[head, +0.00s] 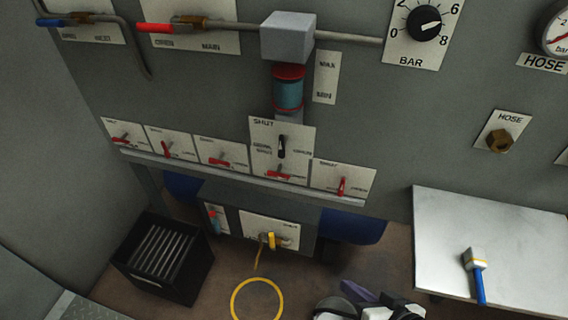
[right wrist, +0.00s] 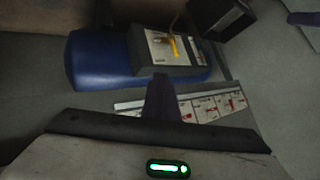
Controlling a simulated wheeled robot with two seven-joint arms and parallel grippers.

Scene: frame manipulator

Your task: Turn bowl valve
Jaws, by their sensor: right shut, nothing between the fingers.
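A yellow valve handle (head: 270,241) sits on a white plate on the front of a low grey box, with a yellow hose ring hanging below. It also shows in the right wrist view (right wrist: 174,46). A black lever (head: 282,147) stands on a plate marked SHUT, under a blue-and-red cylinder (head: 288,90). I cannot read which of these is labelled as the bowl valve. My right gripper (head: 360,292) is at the bottom of the head view, right of the yellow handle and apart from it, shut and empty. Its dark fingers show in the right wrist view (right wrist: 160,98). My left gripper is not in view.
Several red levers on plates line a ledge (head: 240,178). A black crate (head: 165,258) stands at the lower left. Blue tanks (head: 355,230) flank the grey box. A metal table (head: 530,250) with a blue-handled brush (head: 476,272) is at the right. Floor near the yellow ring is open.

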